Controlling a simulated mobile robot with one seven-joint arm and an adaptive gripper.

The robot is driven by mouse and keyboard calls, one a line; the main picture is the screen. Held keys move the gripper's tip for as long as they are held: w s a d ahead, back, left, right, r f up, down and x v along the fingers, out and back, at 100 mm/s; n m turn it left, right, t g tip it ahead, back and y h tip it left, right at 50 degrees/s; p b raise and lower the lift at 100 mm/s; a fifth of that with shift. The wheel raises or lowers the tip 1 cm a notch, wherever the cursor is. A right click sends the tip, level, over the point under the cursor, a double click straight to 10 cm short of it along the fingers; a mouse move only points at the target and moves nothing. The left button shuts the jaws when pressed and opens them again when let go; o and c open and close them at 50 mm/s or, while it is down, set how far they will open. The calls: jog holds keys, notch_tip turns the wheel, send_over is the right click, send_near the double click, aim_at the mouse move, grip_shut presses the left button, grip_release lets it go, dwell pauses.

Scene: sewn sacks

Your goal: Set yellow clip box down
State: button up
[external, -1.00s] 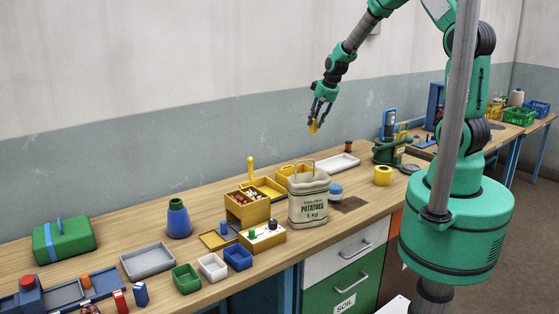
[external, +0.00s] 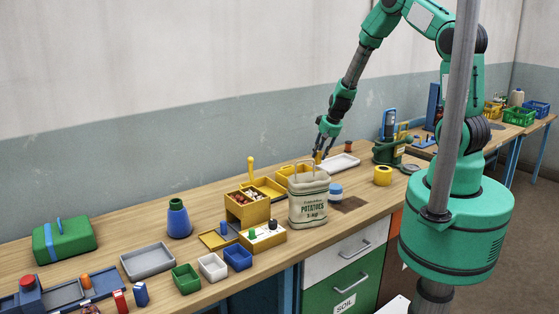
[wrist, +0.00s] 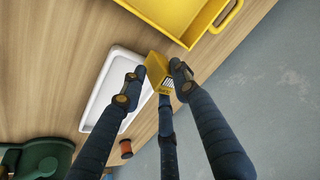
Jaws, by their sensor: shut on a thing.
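My gripper (external: 321,152) is shut on the yellow clip box (external: 318,158) and holds it above the bench, behind the potato sack. In the wrist view the yellow clip box (wrist: 157,68) sits between my fingertips (wrist: 155,82), with a striped opening facing the camera. A white tray (wrist: 112,88) lies below and to the left of the box in that view; it also shows in the external view (external: 345,161), just right of my gripper. From these views I cannot tell how high the box is above the bench.
The open potato sack (external: 308,202) stands in front of my gripper. A yellow bin with a handle (wrist: 185,14) is close by. A dark red spool (wrist: 126,149) and a green machine (wrist: 35,155) are near the tray. Bare wood (wrist: 60,60) shows left of the tray.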

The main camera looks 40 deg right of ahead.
dwell(0.4)
jog(key=w+d+f+p, duration=0.1)
jog(key=w+p, duration=0.2)
jog(key=w, duration=1.3)
jog(key=shift+d+f+p, duration=0.15)
jog(key=shift+f+p, duration=0.1)
jog(key=shift+p, duration=0.05)
jog(key=shift+f, duration=1.75)
jog(key=shift+f, duration=0.15)
jog(key=o, duration=1.1)
jog(key=shift+r+p, duration=0.25)
jog(key=shift+p, duration=0.05)
